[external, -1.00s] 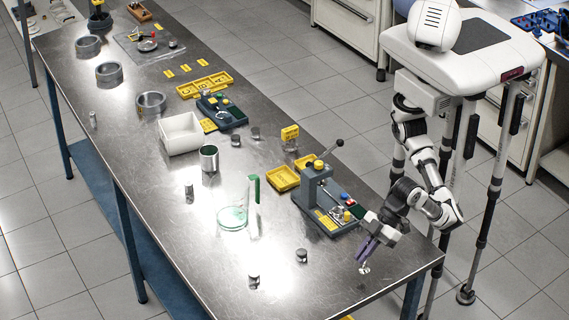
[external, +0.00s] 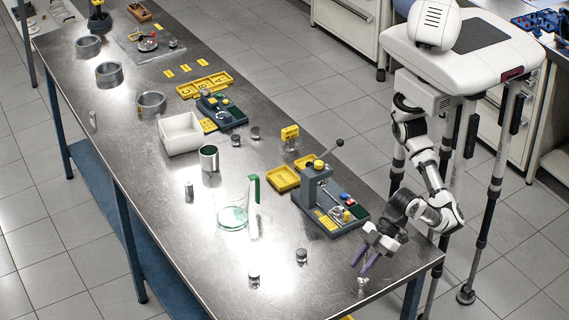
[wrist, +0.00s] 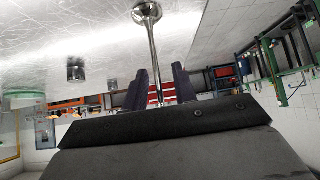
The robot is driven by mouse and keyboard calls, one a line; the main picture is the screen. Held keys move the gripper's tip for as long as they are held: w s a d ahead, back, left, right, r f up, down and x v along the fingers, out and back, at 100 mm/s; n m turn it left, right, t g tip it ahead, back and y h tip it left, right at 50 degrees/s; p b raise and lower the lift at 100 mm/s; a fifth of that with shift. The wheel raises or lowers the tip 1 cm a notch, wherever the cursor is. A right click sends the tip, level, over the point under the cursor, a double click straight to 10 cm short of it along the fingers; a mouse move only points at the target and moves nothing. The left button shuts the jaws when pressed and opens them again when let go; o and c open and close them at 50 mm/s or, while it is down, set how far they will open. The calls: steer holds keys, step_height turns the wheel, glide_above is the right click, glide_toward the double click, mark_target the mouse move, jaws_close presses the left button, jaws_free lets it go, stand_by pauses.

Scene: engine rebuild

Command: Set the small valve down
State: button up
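The small valve (external: 362,281) is a shiny metal part with a thin stem and a round head, near the right end of the steel table. It stands stem up, its head seeming to rest on the tabletop. In the wrist view the valve (wrist: 153,45) shows its stem running between my fingers, with its head beyond them. My gripper (external: 364,263) is open around the upper stem. In the wrist view the dark fingers of my gripper (wrist: 160,86) stand apart, with a gap on each side of the stem.
A grey press fixture (external: 320,195) with a lever stands behind my gripper. Small metal cylinders (external: 301,256) (external: 254,279) stand to the left, and a glass vessel with a green handle (external: 235,215) is farther left. The table's right edge is close; the surface around the valve is clear.

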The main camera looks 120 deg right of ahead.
steer(key=shift+r, duration=0.25)
steer(key=b+v, duration=0.1)
steer(key=v, duration=1.1)
steer(key=shift+b, duration=0.4)
